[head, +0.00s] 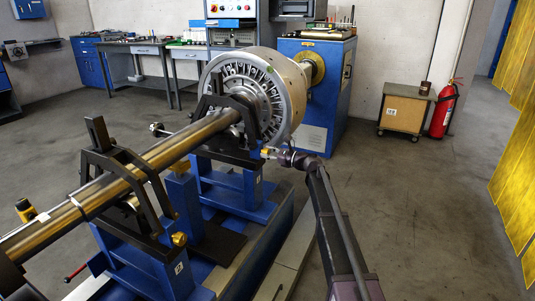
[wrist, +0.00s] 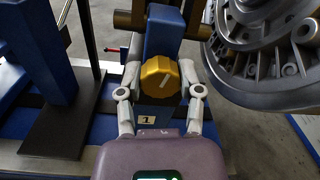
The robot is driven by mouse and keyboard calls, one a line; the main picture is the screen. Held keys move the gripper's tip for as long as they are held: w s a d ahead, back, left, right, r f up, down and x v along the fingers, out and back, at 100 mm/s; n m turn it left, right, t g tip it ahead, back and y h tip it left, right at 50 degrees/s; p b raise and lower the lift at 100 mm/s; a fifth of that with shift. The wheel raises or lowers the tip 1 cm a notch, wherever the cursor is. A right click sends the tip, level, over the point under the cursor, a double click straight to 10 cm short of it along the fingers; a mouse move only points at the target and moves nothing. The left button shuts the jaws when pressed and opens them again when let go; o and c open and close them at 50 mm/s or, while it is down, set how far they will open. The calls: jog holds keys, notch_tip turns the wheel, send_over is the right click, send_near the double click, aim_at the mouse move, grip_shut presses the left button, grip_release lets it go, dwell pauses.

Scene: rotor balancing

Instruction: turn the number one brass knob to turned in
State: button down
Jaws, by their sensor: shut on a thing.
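The number one brass knob (wrist: 156,74) sits on the front of a blue pedestal, above a small plate marked 1 (wrist: 146,119). A white line on its face slants up to the right. My gripper (wrist: 160,70) is shut on the knob, one finger on each side. In the head view my gripper (head: 275,153) reaches the far pedestal beside the large rotor. Only a small yellow part of the knob shows there (head: 267,152).
A second brass knob (head: 179,239) is on the nearer pedestal. The large rotor (head: 257,90) and its long steel shaft (head: 165,153) lie above the pedestals. Right of my arm the floor is clear up to a wooden cabinet (head: 404,110) and a fire extinguisher (head: 443,110).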

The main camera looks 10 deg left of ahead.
jog(key=n, duration=0.5)
jog(key=shift+a, duration=0.1)
jog(key=n, duration=0.5)
jog(key=shift+y, duration=0.3)
jog(key=n, duration=0.6)
jog(key=shift+g+b, duration=0.3)
jog(key=shift+b, duration=0.05)
jog(key=n, duration=0.5)
jog(key=shift+f, duration=0.1)
jog(key=shift+n, duration=0.3)
jog(key=shift+c, duration=1.3)
grip_release()
jog(key=shift+m, duration=0.4)
